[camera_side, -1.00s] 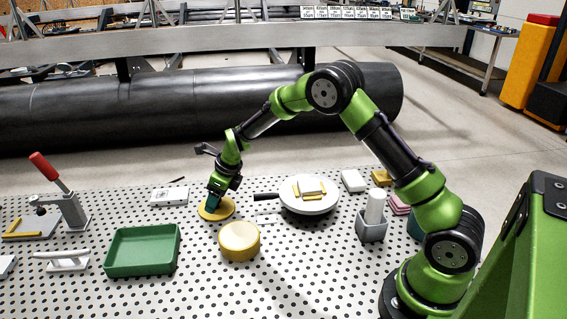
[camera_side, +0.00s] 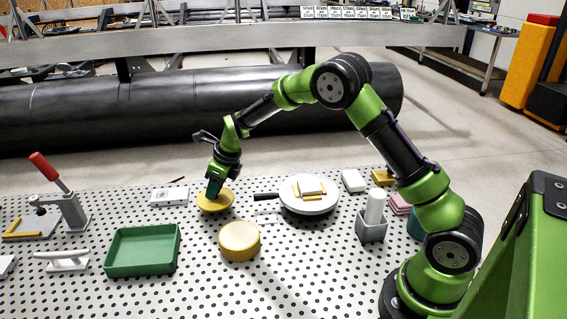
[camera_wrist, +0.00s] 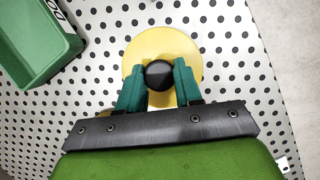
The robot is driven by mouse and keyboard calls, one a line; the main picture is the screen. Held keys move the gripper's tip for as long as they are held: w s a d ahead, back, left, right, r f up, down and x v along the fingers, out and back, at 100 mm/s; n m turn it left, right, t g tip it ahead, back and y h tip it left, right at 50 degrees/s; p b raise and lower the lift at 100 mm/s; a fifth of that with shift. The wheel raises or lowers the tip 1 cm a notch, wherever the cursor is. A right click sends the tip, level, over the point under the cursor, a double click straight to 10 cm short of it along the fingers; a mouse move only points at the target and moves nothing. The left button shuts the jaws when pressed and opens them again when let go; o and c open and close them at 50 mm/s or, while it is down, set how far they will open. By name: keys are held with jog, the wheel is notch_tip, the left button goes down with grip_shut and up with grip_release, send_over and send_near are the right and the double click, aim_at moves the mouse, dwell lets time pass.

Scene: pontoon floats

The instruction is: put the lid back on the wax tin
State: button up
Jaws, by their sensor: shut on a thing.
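The yellow round lid (camera_side: 216,203) is held by my gripper (camera_side: 214,190) a little above the perforated table, behind and to the left of the tin. In the wrist view, the lid (camera_wrist: 188,50) shows as a yellow disc with a round black knob (camera_wrist: 158,75). The green fingertips of my gripper (camera_wrist: 158,82) are shut on that knob from both sides. The wax tin (camera_side: 239,242) is a round yellow tin standing on the table in front of the lid.
A green tray (camera_side: 143,251) stands left of the tin. A round white plate (camera_side: 309,207) with a black handle and small blocks is to the right. A grey holder (camera_side: 371,226) with a white cylinder stands further right. A red-handled clamp (camera_side: 68,203) is at far left.

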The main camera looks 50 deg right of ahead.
aim_at(218, 204)
notch_tip(218, 204, up, 7)
jog(key=shift+w+a+f, duration=0.1)
jog(key=shift+f, duration=0.1)
jog(key=s+a+r+n+y, duration=0.25)
jog(key=s+a, duration=0.25)
jog(key=s, duration=0.6)
jog(key=shift+s+a+f+n+g+h, duration=0.15)
jog(key=shift+s+f+n, duration=0.5)
jog(key=shift+f, duration=0.65)
jog(key=shift+s+a+f+n+g, duration=0.2)
jog(key=shift+s+f+n, duration=0.35)
jog(key=shift+f, duration=0.7)
jog(key=shift+s+a+f+n+g+h, duration=0.1)
jog(key=shift+s+f+n+g, duration=0.15)
jog(key=shift+s+f+n, duration=0.75)
jog(key=shift+w+f+m, duration=0.3)
jog(key=shift+f+m, duration=0.2)
jog(key=shift+m, duration=0.05)
jog(key=o, duration=1.6)
